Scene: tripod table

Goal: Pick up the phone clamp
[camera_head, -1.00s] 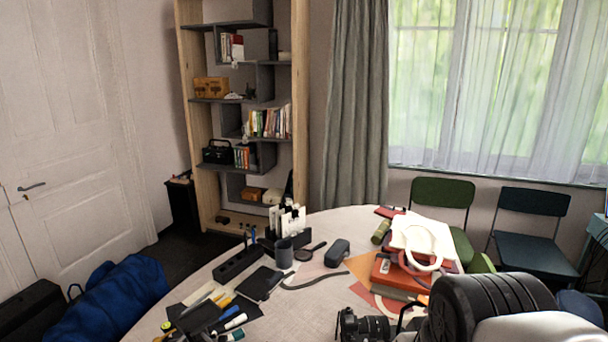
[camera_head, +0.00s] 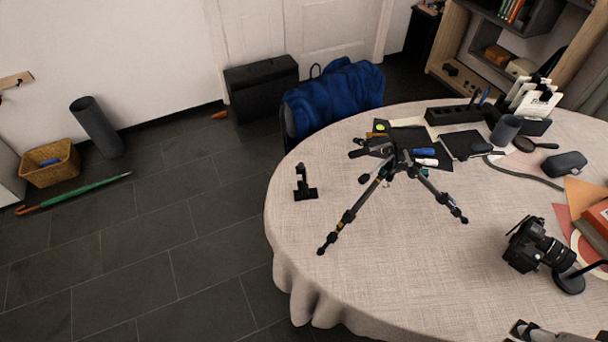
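A small black upright device on a flat base, which looks like the phone clamp (camera_head: 304,186), stands near the left edge of the round table (camera_head: 350,270). It is just left of a black tripod (camera_head: 398,165) with spread legs, apart from it. Nothing covers the clamp. My gripper is not clearly in view. Only a small grey and black part shows at the bottom edge toward the right, and I cannot tell which part of my arm it is.
A camera (camera_head: 535,245) sits at the table's right, with a black case (camera_head: 565,164) behind it. Pens, a black organizer (camera_head: 455,114) and a mug (camera_head: 506,129) fill the back. The front cloth is bare. The floor left holds a basket (camera_head: 50,168) and umbrella (camera_head: 75,193).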

